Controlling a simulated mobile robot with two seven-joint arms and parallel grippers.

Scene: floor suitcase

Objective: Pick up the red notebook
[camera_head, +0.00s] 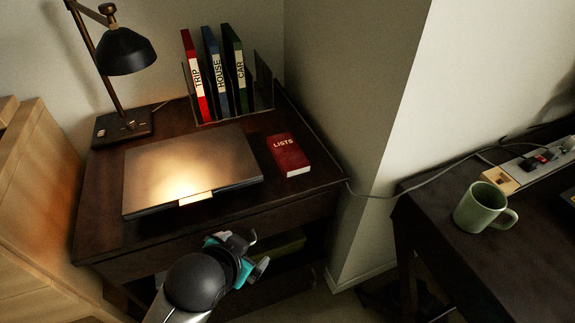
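The red notebook (291,160), labelled "LISTS", lies flat on the right part of the dark wooden desk (262,206), close to its right edge. Nothing covers it. My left gripper (259,252), with teal and grey parts, is in front of the desk's front edge, below and left of the notebook in the picture. Its fingers look apart with nothing between them. It is clear of the notebook. My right gripper is not in view.
A closed laptop (190,165) lies left of the notebook. Behind stand TRIP (195,78), HOUSE and CAR binders in a holder. A lamp (126,52) stands at the back left. A wall (350,100) rises right of the desk. A green mug (480,207) stands on another table.

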